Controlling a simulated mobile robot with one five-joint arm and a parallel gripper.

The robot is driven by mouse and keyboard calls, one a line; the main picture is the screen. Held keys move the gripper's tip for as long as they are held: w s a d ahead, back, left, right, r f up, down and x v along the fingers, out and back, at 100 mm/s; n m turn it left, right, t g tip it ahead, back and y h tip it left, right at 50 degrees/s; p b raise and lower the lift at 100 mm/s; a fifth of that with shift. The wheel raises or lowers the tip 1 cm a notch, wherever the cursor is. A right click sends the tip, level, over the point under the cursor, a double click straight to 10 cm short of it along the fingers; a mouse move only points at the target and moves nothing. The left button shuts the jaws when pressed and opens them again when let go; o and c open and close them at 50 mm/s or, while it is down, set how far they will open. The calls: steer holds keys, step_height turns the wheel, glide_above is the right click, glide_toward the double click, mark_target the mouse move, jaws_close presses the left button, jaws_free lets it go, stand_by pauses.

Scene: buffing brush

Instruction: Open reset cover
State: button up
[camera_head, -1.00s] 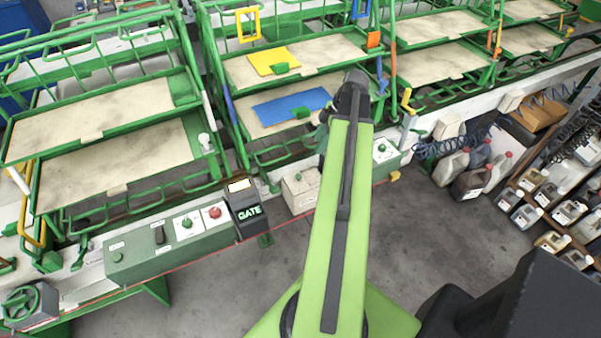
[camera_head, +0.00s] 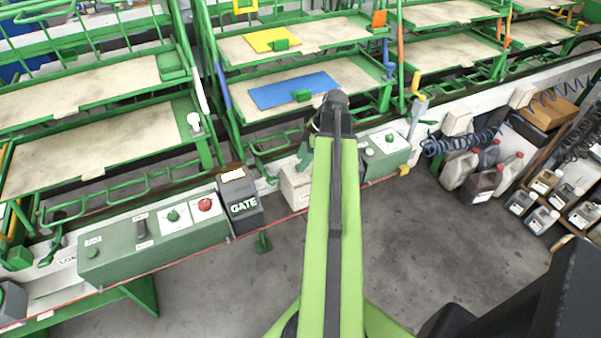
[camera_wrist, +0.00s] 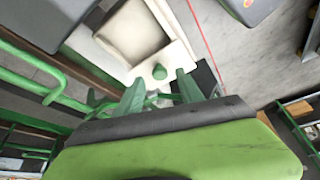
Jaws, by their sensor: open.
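A small beige box (camera_head: 297,190), likely the one with the reset cover, sits on the white rail just right of the black GATE box, partly behind my arm. In the wrist view a beige raised cover-like part (camera_wrist: 132,30) stands on a pale plate, with a green knob (camera_wrist: 160,72) at its near edge. I cannot tell whether the cover is shut. My gripper (camera_wrist: 158,87) is open and empty, its two green fingers pointing towards the plate, either side of the knob in the picture. Contact is unclear. In the head view my gripper is mostly hidden behind my arm.
The GATE box (camera_head: 241,200) stands close left of the beige box. A green-grey control panel (camera_head: 150,230) with green and red buttons lies further left. Another button box (camera_head: 387,146) is to the right. Green racks with trays (camera_head: 290,90) rise behind. Floor in front is clear.

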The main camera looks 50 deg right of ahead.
steer(key=shift+b+x, duration=0.35)
steer(key=shift+x, duration=0.45)
jaws_close()
stand_by(0.9)
